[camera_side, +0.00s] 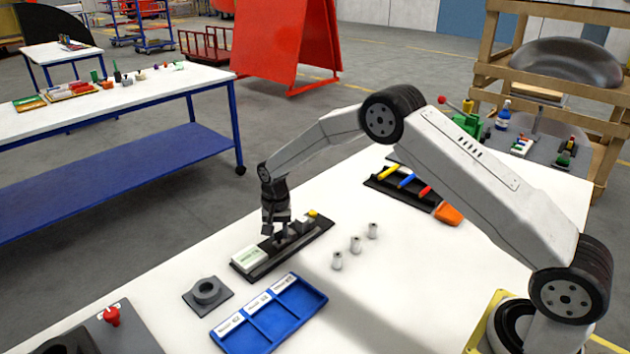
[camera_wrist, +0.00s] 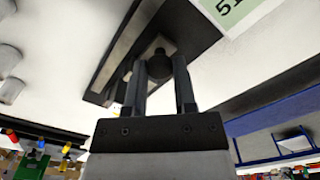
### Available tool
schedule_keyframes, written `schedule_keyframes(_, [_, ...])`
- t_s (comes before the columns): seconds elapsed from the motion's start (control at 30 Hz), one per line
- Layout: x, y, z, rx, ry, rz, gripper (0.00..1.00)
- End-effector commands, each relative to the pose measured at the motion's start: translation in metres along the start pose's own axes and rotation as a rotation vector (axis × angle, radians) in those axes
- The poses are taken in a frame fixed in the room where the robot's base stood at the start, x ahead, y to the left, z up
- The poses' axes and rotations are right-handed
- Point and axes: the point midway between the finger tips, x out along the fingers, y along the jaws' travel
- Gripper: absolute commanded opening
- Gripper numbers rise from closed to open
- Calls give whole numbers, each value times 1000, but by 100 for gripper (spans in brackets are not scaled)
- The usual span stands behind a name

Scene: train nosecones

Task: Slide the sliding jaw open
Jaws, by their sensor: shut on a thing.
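The vise-like fixture is a long black base (camera_side: 262,268) on the white table in the side view, with a pale block with a green label (camera_side: 248,258) at its left end. Its grey sliding jaw (camera_side: 302,227) sits on the base toward the right, partly hidden by my gripper (camera_side: 281,237). In the wrist view my gripper (camera_wrist: 159,66) has its two dark fingers on either side of a dark round knob (camera_wrist: 155,64) on the jaw. The fingers are shut on that knob. The green label (camera_wrist: 228,8) shows at the top right there.
A blue tray (camera_side: 268,315) and a grey ring block (camera_side: 207,292) lie in front. A black tray with coloured pieces (camera_side: 405,184) lies behind. A yellow piece (camera_side: 312,212) is at the fixture's far end.

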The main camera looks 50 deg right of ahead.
Motion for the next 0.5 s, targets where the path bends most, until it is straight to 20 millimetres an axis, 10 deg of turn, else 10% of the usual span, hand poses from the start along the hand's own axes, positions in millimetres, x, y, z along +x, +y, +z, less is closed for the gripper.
schedule_keyframes(0.13, [-2,-4,3,-2,-1,-7,0])
schedule_keyframes(0.17, [-2,-5,3,-3,-1,-7,43])
schedule_keyframes(0.2, [-2,-5,3,-3,-1,-7,49])
schedule_keyframes(0.5, [-1,-3,2,-2,-1,-4,49])
